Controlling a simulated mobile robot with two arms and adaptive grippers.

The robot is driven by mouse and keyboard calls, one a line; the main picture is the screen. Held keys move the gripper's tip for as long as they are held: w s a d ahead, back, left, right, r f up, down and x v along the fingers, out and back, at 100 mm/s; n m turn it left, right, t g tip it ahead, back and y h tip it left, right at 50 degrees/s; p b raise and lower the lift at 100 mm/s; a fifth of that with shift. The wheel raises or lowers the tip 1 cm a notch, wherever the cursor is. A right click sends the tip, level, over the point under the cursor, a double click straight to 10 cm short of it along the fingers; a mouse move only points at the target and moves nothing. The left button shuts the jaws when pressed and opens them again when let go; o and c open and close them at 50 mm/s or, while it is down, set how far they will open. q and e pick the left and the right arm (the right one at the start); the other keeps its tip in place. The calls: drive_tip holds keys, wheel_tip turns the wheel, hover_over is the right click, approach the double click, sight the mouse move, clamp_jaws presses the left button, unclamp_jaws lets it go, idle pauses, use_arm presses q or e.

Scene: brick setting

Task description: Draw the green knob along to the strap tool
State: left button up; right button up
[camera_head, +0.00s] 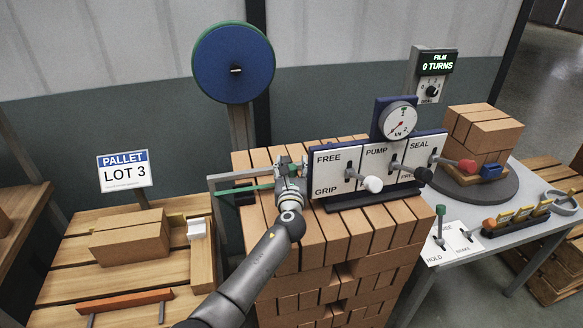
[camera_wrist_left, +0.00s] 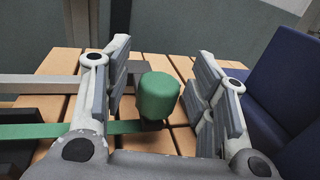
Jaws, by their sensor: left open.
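The green knob (camera_wrist_left: 157,97) stands upright between the spread fingers of my left gripper (camera_wrist_left: 160,90) in the left wrist view, with gaps on both sides. A green strap (camera_wrist_left: 45,130) runs from the left to its foot. In the head view my left gripper (camera_head: 290,168) is over the brick stack and hides most of the knob; the strap (camera_head: 250,188) shows to its left. The strap tool (camera_head: 378,170), a white-faced box with FREE/GRIP, PUMP and SEAL levers and a gauge, stands just right of the gripper. My right gripper is not seen.
The brick stack (camera_head: 340,235) lies beneath. A grey frame (camera_head: 228,180) stands at its left, and a blue-green reel (camera_head: 233,62) behind. The tool's white-knobbed lever (camera_head: 372,184) juts forward. A grey side table (camera_head: 470,245) at right holds another green-topped lever (camera_head: 440,210).

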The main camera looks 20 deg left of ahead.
use_arm(q)
drive_tip(key=shift+s, duration=0.1)
drive_tip(key=v, duration=1.1)
drive_tip(key=shift+s+d, duration=0.15)
drive_tip(key=shift+s, duration=0.25)
